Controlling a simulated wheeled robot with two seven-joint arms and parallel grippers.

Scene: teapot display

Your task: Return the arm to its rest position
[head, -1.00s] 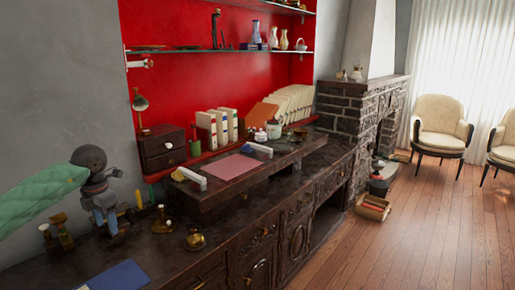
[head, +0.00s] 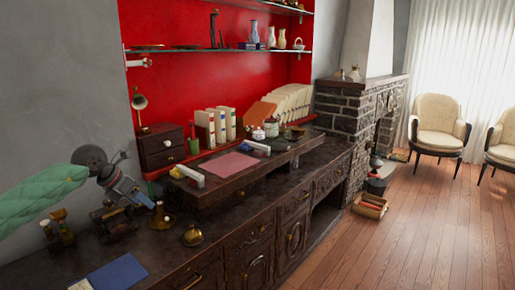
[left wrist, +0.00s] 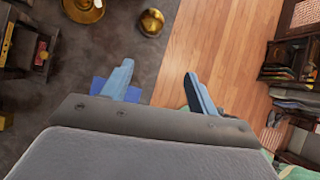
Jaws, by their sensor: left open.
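My left arm, in a green sleeve, comes in from the left of the head view. Its gripper (head: 146,203) is over the left part of the dark counter (head: 225,222), tilted down to the right. In the left wrist view its two blue-grey fingers (left wrist: 158,88) are spread apart with nothing between them. Brass pieces, a small one (head: 163,220) and a round one (head: 193,237), stand on the counter near the gripper, apart from it in the wrist view. My right gripper is out of view.
A blue sheet (head: 118,272) lies at the counter's front left. Brass-and-dark objects (head: 58,230) stand below the arm. Wooden floor (head: 430,215) is open at right.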

